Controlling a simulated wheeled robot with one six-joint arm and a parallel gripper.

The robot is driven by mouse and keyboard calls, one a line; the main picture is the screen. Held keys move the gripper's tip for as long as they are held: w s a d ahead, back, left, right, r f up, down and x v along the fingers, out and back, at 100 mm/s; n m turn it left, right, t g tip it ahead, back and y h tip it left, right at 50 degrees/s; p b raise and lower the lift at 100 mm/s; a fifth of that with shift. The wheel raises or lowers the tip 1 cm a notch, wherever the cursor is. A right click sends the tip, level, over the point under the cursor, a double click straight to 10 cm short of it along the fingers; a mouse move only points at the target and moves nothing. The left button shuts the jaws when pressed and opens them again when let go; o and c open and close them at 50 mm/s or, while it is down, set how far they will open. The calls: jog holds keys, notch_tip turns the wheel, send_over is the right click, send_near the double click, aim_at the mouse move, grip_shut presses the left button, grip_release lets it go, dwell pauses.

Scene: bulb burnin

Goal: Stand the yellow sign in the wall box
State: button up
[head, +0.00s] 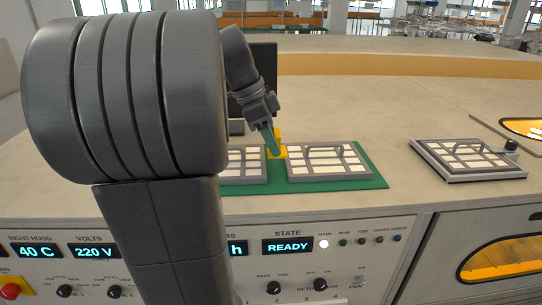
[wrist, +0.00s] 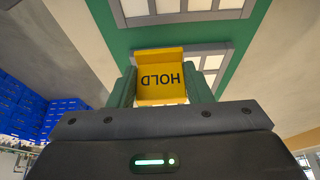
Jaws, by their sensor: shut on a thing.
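The yellow sign (wrist: 161,77) with the word HOLD shows between the two green fingers of my gripper (wrist: 161,90) in the wrist view, its lettering upside down there. My gripper (head: 271,142) is shut on it. In the head view the sign (head: 277,146) is a small yellow patch beside the fingers, over the green mat, partly hidden by them. I cannot tell whether the sign touches the mat. I cannot make out the wall box for certain in either view.
Grey-framed panels with white cells (head: 328,161) lie on the green mat (head: 376,181). Another such panel (head: 467,159) lies at the right. A dark upright block (head: 264,65) stands behind my gripper. The counter (head: 370,100) is clear behind the panels. Blue crates (wrist: 30,110) show in the wrist view.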

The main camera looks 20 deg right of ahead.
aim_at(268, 150)
jog(key=shift+f, duration=2.5)
jog(key=shift+f, duration=0.15)
jog(key=o, duration=1)
